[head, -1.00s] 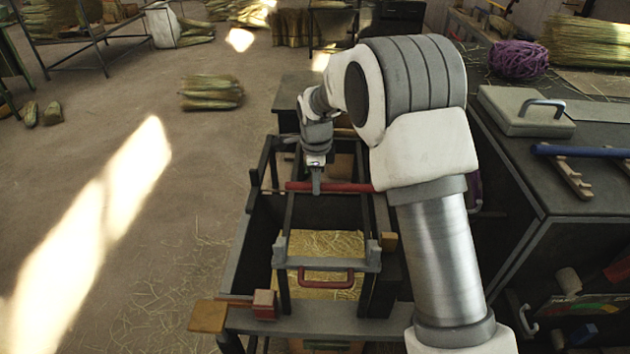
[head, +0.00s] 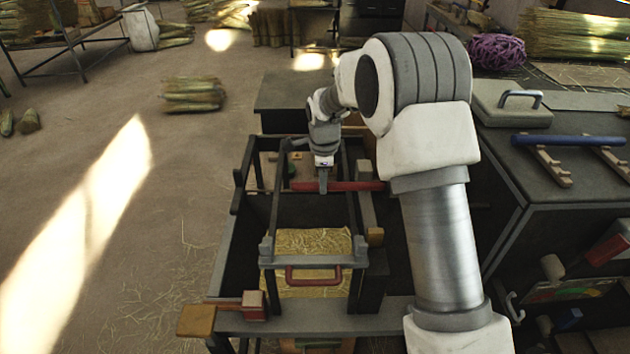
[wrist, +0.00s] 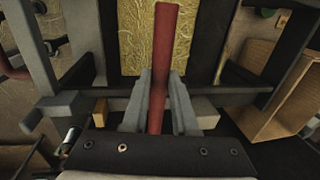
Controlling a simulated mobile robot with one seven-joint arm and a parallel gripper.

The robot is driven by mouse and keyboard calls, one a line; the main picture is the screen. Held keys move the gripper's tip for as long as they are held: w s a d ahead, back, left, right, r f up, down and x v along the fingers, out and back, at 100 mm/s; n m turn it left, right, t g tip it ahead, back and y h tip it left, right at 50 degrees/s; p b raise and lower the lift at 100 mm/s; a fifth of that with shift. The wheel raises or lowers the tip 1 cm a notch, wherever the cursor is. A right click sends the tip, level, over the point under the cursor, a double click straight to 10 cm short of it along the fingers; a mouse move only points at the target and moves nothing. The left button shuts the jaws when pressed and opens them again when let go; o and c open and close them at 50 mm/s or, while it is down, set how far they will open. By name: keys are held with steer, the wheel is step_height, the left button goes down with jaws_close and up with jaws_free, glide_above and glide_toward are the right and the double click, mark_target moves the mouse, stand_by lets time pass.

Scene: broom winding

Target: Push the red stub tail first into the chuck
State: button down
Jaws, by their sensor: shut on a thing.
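The red stub (head: 352,186) lies level, left to right, above the far part of the dark frame (head: 265,215). My gripper (head: 323,185) comes down on it from above, closer to its left end. In the wrist view the same red stub (wrist: 165,45) runs between the two grey fingers (wrist: 160,95) and sticks out beyond them. My gripper is shut on it. The stub's right end meets the edge of my arm in the head view, so I cannot tell if it touches anything there. I cannot pick out the chuck for sure.
A straw-filled bin (head: 313,243) lies below, with a grey crossbar and a red handle (head: 313,275) in front. Dark posts stand on both sides of the stub.

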mark_target(347, 184)
steer(key=shift+d+b, duration=0.3)
steer(key=shift+d, duration=2.65)
steer(key=c, duration=0.6)
jaws_free()
steer(key=shift+d, duration=0.1)
steer(key=shift+r, duration=0.1)
